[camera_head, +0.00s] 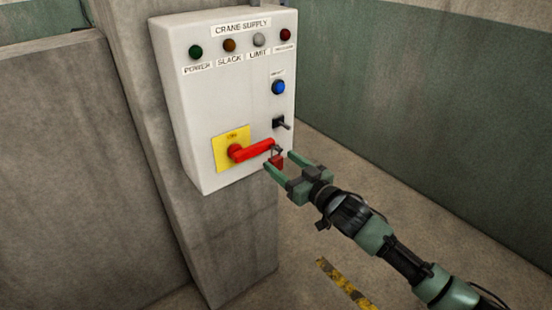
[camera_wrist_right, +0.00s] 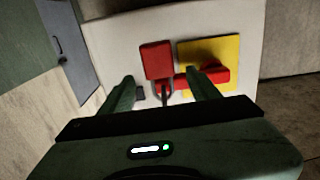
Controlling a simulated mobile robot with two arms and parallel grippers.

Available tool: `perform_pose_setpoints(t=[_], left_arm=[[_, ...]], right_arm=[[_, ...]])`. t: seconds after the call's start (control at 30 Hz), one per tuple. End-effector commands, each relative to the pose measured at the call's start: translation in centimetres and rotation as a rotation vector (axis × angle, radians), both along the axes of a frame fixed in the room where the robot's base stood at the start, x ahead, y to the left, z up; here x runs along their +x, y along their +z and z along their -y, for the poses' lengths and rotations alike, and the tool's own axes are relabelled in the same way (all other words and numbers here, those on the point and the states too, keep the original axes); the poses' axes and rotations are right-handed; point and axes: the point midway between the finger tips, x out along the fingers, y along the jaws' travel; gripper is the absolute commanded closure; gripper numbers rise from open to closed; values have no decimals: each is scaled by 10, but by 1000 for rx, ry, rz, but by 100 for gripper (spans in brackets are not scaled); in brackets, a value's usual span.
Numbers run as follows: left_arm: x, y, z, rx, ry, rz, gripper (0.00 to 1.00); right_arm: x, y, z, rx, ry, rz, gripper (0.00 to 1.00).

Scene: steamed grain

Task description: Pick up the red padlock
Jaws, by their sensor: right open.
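The red padlock (camera_head: 276,161) hangs at the end of the red switch handle (camera_head: 255,150) on the front of the white "CRANE SUPPLY" box. In the right wrist view the padlock's red body (camera_wrist_right: 157,60) and dark shackle show, with the red handle (camera_wrist_right: 215,75) beside it on a yellow plate. My right gripper (camera_head: 279,160) is open. Its two fingers (camera_wrist_right: 160,88) stand apart on either side of the padlock in the wrist view; whether they touch it I cannot tell. My left gripper is not in view.
The white box (camera_head: 210,110) is fixed to a concrete pillar (camera_head: 235,245). A toggle switch (camera_head: 282,124) and a blue button (camera_head: 278,87) sit above the padlock. A green-painted wall (camera_head: 430,90) stands to the right. The floor below is open, with a yellow-black stripe (camera_head: 345,285).

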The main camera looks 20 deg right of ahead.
Motion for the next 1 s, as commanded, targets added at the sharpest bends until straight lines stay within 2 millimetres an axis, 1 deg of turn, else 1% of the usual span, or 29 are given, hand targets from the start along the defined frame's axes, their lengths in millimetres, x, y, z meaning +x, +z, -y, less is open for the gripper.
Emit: perform_pose_setpoints(t=[0.03,0.1,0.37,0.4,0.47,0.5,0.57,0.6,0.87,1.0], left_arm=[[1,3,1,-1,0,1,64],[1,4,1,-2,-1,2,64],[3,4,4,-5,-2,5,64],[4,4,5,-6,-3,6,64],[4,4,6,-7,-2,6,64],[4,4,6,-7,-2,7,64],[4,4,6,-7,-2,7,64],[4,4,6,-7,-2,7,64],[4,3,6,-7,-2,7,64],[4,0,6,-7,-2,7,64]], right_arm=[[7,2,-2,0,-1,0,38],[12,1,-4,0,0,0,38],[13,-1,-5,0,1,-1,38],[13,-1,-5,0,1,-1,49],[13,-1,-5,0,0,-1,66],[13,-1,-5,0,0,-1,77],[13,-1,-5,0,0,-1,94],[13,-1,-5,0,0,-1,100],[13,0,-5,-1,0,1,100],[14,6,-5,-1,0,3,100]])
